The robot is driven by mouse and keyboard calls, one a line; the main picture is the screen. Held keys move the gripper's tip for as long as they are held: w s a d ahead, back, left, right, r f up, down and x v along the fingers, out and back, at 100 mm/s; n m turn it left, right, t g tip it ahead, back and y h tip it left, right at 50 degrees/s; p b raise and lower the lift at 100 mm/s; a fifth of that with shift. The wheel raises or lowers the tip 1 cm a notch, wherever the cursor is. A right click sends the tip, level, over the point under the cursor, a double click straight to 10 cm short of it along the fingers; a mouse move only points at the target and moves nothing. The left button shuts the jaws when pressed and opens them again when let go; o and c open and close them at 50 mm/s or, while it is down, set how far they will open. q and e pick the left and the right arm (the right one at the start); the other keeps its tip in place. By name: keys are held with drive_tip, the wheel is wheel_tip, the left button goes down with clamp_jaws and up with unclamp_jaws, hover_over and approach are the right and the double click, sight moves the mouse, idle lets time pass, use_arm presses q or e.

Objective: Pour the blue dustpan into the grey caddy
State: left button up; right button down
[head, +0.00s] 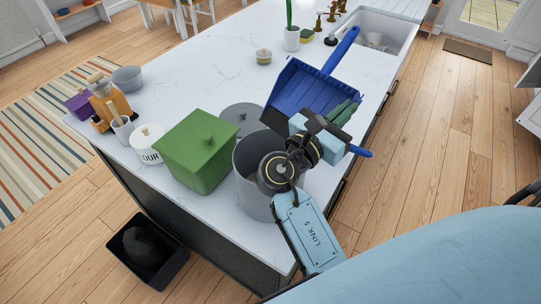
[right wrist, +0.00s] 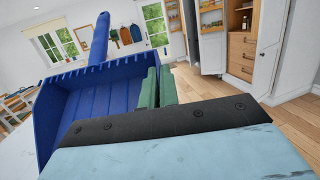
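The blue dustpan (head: 305,90) is by my right gripper (head: 345,110), above the counter, with its long handle pointing up and away. In the right wrist view the dustpan (right wrist: 90,105) fills the left side, and the green fingers (right wrist: 157,88) close on its right side wall. No contents can be made out in its pan. The grey caddy (head: 247,190) is an open round bin on the counter, below and left of the dustpan. My right forearm and wrist hide part of its rim and inside. My left gripper is in neither view.
A green lidded box (head: 198,155) stands left of the caddy, and a grey round lid (head: 243,115) lies behind it. A blue handle end (head: 359,151) shows beside my wrist. A flour jar (head: 148,144) is farther left. The sink (head: 376,36) is at the far end.

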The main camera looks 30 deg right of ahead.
drive_tip(key=d+p, duration=0.1)
drive_tip(key=p, duration=0.1)
drive_tip(key=d+y+p, duration=0.1)
drive_tip(key=p, duration=0.1)
drive_tip(key=shift+w+r+g, duration=0.15)
drive_tip(key=shift+w+g, duration=0.25)
drive_tip(key=shift+w+d+f+y+p, duration=0.2)
drive_tip(key=shift+d+f+y+p, duration=0.55)
drive_tip(key=shift+d+p, duration=0.3)
drive_tip(key=shift+f, duration=0.25)
drive_tip(key=shift+w+d+f+y, duration=0.2)
drive_tip(key=shift+d+y, duration=0.05)
drive_tip(key=shift+d, duration=0.25)
drive_tip(key=shift+w+d+f+g+y, duration=0.55)
drive_tip(key=shift+d+f+y, duration=0.9)
drive_tip(key=shift+d, duration=0.6)
wheel_tip(320, 180, up, 5)
drive_tip(key=shift+f, duration=0.1)
